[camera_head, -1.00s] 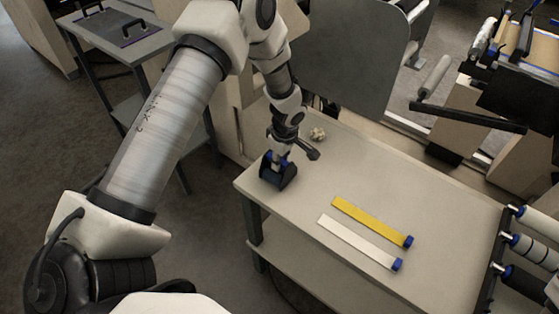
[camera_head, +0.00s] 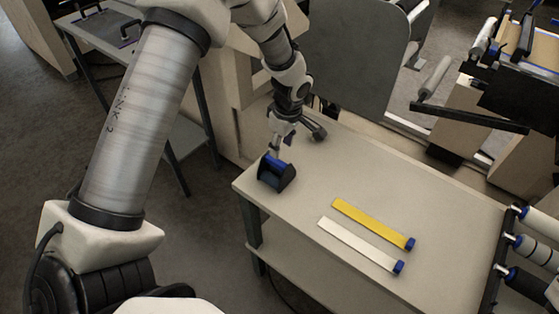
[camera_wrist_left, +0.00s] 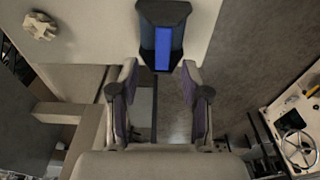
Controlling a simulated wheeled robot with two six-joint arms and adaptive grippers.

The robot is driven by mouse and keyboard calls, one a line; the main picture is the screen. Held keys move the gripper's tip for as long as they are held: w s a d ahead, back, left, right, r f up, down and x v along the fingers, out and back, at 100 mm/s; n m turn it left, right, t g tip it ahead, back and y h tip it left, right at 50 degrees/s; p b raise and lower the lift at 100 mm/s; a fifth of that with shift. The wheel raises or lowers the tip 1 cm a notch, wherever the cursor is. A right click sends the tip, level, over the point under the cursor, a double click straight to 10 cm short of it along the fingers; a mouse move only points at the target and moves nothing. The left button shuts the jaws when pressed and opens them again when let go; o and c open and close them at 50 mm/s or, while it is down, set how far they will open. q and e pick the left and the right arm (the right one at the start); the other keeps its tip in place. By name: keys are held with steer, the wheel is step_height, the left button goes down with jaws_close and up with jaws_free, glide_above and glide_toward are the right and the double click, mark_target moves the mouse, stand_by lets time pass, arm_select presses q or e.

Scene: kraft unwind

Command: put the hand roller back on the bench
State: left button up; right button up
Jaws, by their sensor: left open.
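The hand roller (camera_head: 277,173), as I take it, is a small dark piece with black end plates and a bright blue bar. It rests on the bench (camera_head: 400,190) near its left corner. In the left wrist view the hand roller (camera_wrist_left: 163,38) lies just beyond my fingertips, nothing gripping it. My left gripper (camera_head: 281,143) is just behind and above it in the head view. In the left wrist view the left gripper (camera_wrist_left: 159,68) has its two fingers apart with nothing between them. My right gripper is in neither view.
A yellow strip (camera_head: 370,222) and a white strip (camera_head: 357,244), each with a blue end, lie on the bench. A crumpled beige piece (camera_wrist_left: 40,26) shows in the wrist view. A grey panel (camera_head: 350,65) stands behind; rollers (camera_head: 535,248) stand at the right.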

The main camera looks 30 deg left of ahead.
arm_select(q)
steer(key=r, duration=0.4)
steer(key=shift+s+d+r, duration=0.1)
steer(key=shift+d+r, duration=0.2)
steer(key=shift+r, duration=0.05)
